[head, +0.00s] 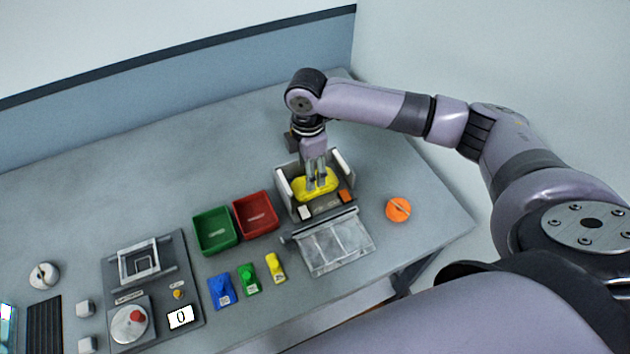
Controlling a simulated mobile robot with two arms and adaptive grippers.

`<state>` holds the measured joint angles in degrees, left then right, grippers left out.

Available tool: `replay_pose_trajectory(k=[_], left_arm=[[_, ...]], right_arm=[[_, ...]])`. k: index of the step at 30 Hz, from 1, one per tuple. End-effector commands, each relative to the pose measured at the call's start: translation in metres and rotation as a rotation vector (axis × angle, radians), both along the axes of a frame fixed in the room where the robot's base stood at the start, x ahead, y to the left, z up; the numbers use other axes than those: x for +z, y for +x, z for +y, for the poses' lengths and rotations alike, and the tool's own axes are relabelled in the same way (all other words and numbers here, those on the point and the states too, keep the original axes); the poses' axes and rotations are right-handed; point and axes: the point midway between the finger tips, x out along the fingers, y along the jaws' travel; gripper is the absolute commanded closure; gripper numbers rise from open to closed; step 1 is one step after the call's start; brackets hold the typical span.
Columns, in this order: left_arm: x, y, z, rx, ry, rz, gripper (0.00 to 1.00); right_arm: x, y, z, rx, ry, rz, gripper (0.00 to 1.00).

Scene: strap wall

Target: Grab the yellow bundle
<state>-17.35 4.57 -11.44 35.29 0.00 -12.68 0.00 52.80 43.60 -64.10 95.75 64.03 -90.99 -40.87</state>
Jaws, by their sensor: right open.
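The yellow bundle (308,193) lies inside a grey open-fronted box (285,190) with white-topped side walls, at the right part of the table. My right gripper (317,186) points down over the bundle, its fingers open at the bundle's middle. The fingers hide part of the bundle, and I cannot tell whether they touch it. My left gripper is not in view.
A clear-looking flap (336,246) lies in front of the box. A red bin (256,216) and a green bin (214,231) stand to its left. An orange disc (398,210) lies to its right. Small blue (221,291), green and yellow items lie in front of the bins.

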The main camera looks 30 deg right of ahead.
Motion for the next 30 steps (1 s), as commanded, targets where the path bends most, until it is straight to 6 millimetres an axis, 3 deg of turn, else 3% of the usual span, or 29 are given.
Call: replay_pose_trajectory(k=[5, 13, 22, 30], left_arm=[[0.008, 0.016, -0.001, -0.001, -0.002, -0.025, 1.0], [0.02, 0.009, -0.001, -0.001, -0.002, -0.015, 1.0], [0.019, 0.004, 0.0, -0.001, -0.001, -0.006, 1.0], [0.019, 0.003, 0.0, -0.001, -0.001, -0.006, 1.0]], right_arm=[[-0.011, 0.0, 0.0, 0.0, -0.001, 0.001, 0.48], [-0.049, 0.0, 0.001, 0.0, 0.0, 0.001, 0.48], [-0.056, 0.0, 0.002, 0.001, 0.0, -0.001, 0.48], [-0.055, 0.0, 0.001, 0.001, 0.0, -0.001, 0.66]])
